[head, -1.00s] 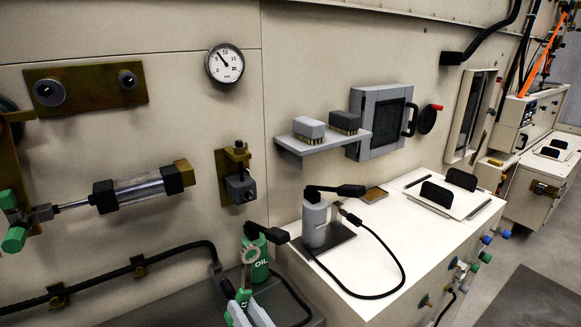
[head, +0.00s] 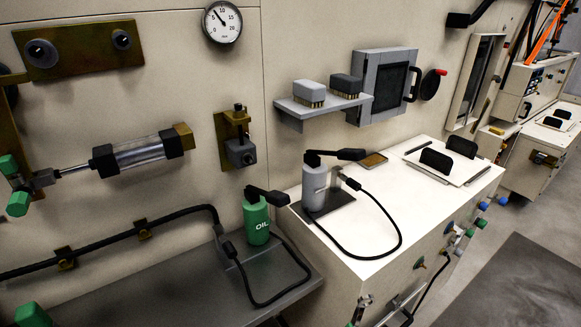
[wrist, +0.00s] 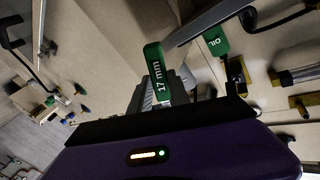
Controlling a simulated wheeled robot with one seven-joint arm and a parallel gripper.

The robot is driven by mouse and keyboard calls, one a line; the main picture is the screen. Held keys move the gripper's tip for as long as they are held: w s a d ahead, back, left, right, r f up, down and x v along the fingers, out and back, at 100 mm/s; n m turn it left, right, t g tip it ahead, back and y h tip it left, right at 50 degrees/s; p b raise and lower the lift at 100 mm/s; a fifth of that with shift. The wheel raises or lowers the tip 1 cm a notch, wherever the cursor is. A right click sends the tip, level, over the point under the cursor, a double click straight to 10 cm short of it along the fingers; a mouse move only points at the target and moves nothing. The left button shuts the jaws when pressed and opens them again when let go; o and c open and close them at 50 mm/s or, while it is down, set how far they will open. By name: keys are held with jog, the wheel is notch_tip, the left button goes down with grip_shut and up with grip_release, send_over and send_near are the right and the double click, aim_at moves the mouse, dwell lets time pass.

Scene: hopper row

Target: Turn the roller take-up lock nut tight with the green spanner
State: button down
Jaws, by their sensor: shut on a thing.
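The green spanner (wrist: 158,74), marked 17 mm, is held in my gripper (wrist: 165,95) in the wrist view. The jaws are shut on its green handle. Its working end cannot be made out clearly there. Neither gripper nor spanner shows clearly in the head view. A brass bracket with a grey block and an upright threaded stud (head: 238,148), seemingly the take-up, is on the wall left of the panel seam. The nut is too small to tell apart. A brass bracket (wrist: 237,76) also shows in the wrist view, apart from the spanner.
A green oil can (head: 256,220) stands on a dark grey shelf (head: 190,290) below the bracket, with a black hose beside it. A grey hand pump (head: 314,190) stands on the white cabinet (head: 345,240). A cylinder (head: 140,153) lies left of the bracket.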

jog(key=s+d+f+m+h, duration=0.1)
jog(key=s+d+f+h, duration=0.1)
jog(key=s+d+f, duration=0.2)
jog(key=d, duration=0.3)
jog(key=shift+s+f+m, duration=0.15)
jog(key=shift+s+m, duration=0.15)
dwell(0.4)
